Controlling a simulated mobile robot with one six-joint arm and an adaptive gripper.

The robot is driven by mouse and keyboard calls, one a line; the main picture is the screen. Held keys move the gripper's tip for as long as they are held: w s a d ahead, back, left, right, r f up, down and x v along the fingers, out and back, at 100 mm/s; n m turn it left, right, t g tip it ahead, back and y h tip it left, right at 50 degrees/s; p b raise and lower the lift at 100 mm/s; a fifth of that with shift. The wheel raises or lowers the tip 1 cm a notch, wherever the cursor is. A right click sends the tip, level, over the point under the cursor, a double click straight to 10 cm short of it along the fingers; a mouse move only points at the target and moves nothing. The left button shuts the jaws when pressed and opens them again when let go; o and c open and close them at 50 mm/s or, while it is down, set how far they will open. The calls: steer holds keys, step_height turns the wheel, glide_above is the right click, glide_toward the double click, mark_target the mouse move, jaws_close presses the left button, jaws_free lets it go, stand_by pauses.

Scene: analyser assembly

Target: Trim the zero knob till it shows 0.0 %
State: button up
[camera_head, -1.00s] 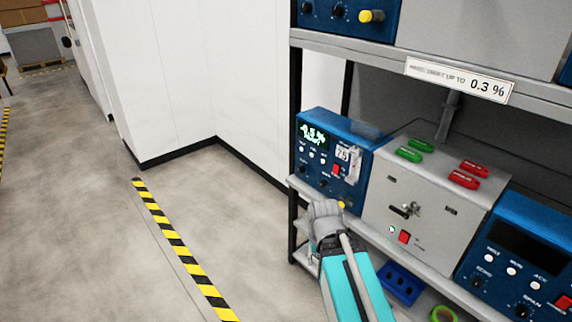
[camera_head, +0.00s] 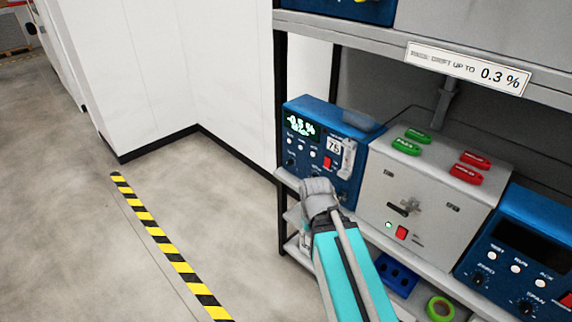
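The left blue analyser (camera_head: 352,135) stands on the shelf. Its lit green display (camera_head: 300,126) seems to read -0.5 %, with a smaller blurred line below. A dark knob, which seems to be the zero knob (camera_head: 290,162), is at the lower left of its panel; its label is too small to read. My gripper (camera_head: 318,187) is in front of the panel's lower edge, to the right of and below that knob. Its fingers point at the analyser and are hidden behind its grey body, so I cannot see their opening or any contact.
A grey box (camera_head: 425,184) with green tags (camera_head: 406,146) and red tags (camera_head: 466,174) stands beside the analyser. A second blue analyser (camera_head: 540,230) has a dark display. A sign (camera_head: 468,69) on the upper shelf ends in "0.3 %". Open floor lies left.

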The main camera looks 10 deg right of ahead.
steer(key=o, duration=0.3)
steer(key=shift+w+d+f, duration=0.1)
steer(key=shift+w+f, duration=0.05)
steer(key=n+t+h+b, duration=1)
steer(key=n+h+b, duration=0.5)
steer(key=n+b, duration=1)
glide_toward(287, 164)
steer(key=s+a+m+b, duration=0.2)
steer(key=a, duration=0.1)
steer(key=shift+s+d, duration=0.1)
steer(key=shift+d, duration=0.05)
steer(key=shift+d, duration=0.1)
steer(key=x, duration=1.3)
steer(key=shift+w+d, duration=0.15)
steer(key=shift+w, duration=0.25)
